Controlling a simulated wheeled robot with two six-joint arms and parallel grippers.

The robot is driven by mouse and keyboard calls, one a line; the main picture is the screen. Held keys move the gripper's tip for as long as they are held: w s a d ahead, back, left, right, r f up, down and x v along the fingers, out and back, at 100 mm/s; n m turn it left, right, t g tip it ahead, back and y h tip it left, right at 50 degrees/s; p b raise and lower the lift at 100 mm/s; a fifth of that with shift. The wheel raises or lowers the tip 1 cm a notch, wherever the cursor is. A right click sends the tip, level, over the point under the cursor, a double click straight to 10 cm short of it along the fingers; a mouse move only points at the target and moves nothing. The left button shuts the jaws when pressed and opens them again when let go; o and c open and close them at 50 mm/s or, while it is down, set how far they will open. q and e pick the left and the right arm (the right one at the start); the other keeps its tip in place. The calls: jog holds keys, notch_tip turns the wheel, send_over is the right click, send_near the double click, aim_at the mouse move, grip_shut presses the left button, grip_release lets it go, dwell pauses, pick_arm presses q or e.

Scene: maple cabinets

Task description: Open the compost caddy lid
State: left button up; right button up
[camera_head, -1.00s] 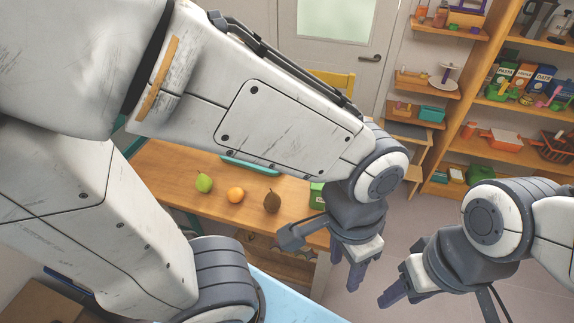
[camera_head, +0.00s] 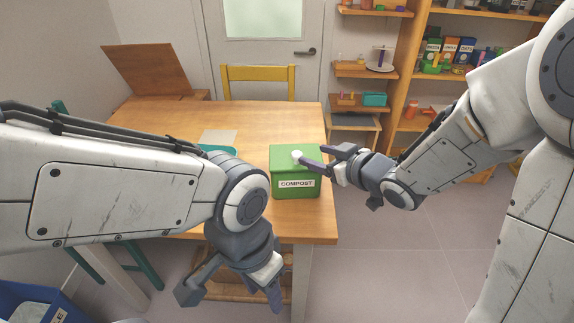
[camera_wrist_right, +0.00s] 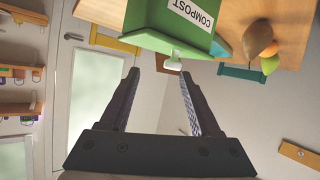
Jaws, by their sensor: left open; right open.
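The green compost caddy (camera_head: 295,187) stands on the right part of the wooden table with its lid down. A white knob (camera_head: 297,155) is on the lid. My right gripper (camera_head: 314,155) is open at the lid from the right, its fingertips close to the knob. In the right wrist view the caddy (camera_wrist_right: 160,22) is upside down, and the knob (camera_wrist_right: 173,64) lies just beyond the two spread fingertips, nearer the right finger. Whether a finger touches it I cannot tell. My left gripper (camera_head: 231,296) is open and empty, low in front of the table edge.
The wooden table (camera_head: 240,118) has free room behind the caddy. A teal item (camera_head: 214,149) is partly hidden by my left arm. A brown fruit (camera_wrist_right: 259,38) and other fruit show in the wrist view. A yellow chair (camera_head: 259,74) and shelves stand beyond.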

aim_at(288, 158)
pick_arm(q)
notch_tip(288, 158, down, 7)
jog(key=b, duration=0.5)
pick_arm(e)
jog(key=w+a+y, duration=0.1)
jog(key=a+y, duration=0.1)
jog(key=w+a+f+n+y, duration=0.1)
jog(key=w+a+y, duration=0.1)
jog(key=w+a+f+y, duration=0.1)
jog(key=w+a+y, duration=0.1)
jog(key=a, duration=0.1)
jog(key=shift+w+a+t, duration=0.1)
jog(key=shift+w+t, duration=0.15)
jog(key=shift+t, duration=0.05)
pick_arm(q)
jog(key=shift+f, duration=0.1)
pick_arm(e)
grip_shut()
dwell(0.8)
